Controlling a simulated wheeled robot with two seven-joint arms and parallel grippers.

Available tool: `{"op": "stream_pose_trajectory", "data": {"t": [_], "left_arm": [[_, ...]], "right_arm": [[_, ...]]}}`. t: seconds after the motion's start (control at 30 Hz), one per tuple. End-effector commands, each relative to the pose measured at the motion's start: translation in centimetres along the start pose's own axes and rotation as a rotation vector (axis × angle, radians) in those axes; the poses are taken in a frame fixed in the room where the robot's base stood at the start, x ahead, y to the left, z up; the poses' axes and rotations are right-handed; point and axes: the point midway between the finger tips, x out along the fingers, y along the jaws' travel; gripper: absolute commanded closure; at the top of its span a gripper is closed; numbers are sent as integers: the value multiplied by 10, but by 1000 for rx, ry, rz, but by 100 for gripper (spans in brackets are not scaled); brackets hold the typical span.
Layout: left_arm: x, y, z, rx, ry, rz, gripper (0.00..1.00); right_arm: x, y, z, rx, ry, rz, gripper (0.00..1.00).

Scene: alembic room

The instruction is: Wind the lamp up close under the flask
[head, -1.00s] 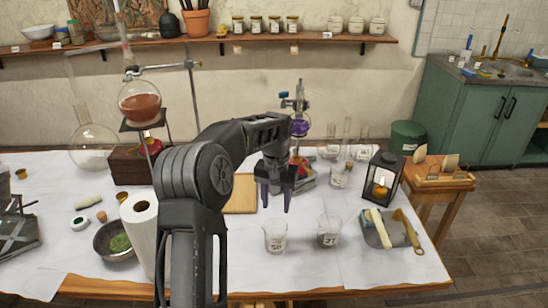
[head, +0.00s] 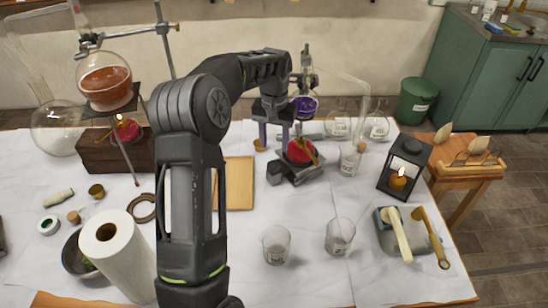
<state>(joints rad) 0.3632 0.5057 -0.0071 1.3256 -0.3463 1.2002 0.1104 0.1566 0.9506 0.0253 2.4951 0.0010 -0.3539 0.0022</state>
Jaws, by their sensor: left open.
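A red lamp (head: 300,151) sits on a small dark jack (head: 297,174) in the middle of the table. A round flask with purple liquid (head: 306,106) hangs in a stand above it, with a visible gap between lamp and flask. A dark block-like knob (head: 274,174) sticks out at the jack's left side. My left gripper (head: 274,143) is open and empty, fingers pointing down, just left of the lamp in the picture. I cannot tell its exact depth relative to the jack. My right gripper is out of view.
A flask of orange liquid (head: 106,84) stands over another burner (head: 127,129) at the left. Two glass beakers (head: 276,246) stand in front. A wooden board (head: 240,184) lies left of the jack. A black lantern (head: 404,168) and several glass vessels are to the right.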

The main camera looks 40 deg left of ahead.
Motion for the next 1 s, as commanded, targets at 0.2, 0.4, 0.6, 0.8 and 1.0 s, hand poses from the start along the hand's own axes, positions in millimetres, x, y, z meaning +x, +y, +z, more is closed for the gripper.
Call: {"op": "stream_pose_trajectory", "data": {"t": [0.2, 0.4, 0.6, 0.8, 1.0], "left_arm": [[12, 0, 1, 0, -3, 0, 54], [41, 0, 1, 0, -4, 0, 54], [69, 0, 1, -1, -3, 0, 54], [78, 0, 0, 0, 0, 0, 54], [78, 0, 0, 0, 0, 0, 54]], "right_arm": [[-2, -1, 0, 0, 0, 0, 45], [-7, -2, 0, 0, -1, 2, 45], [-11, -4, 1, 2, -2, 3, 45], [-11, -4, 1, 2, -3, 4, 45], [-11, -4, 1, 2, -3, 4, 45]]}}
